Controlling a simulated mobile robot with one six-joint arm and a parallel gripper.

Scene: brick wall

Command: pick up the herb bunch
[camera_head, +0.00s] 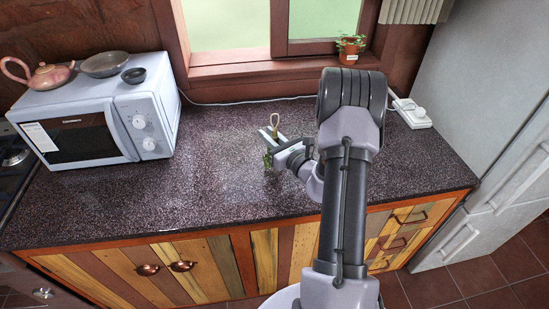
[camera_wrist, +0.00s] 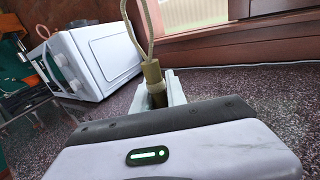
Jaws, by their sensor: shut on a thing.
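The herb bunch (camera_head: 275,132) is in my gripper (camera_head: 270,138) above the middle of the counter. Its looped tan string sticks up above the jaws, and a bit of green leaf shows below them. In the wrist view, the olive-green stem end of the herb bunch (camera_wrist: 152,72) with its string loop stands between the pale fingers of my gripper (camera_wrist: 155,92). The fingers are shut on it. Most of the leaves are hidden behind the gripper. I cannot tell how far the bunch is from the counter.
A white microwave (camera_head: 103,125) stands at the left with a pink teapot (camera_head: 42,75) and two bowls on top. A potted plant (camera_head: 350,48) sits on the window sill. A power strip (camera_head: 411,113) lies at the back right beside the fridge (camera_head: 490,90). The speckled counter (camera_head: 215,160) around the gripper is clear.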

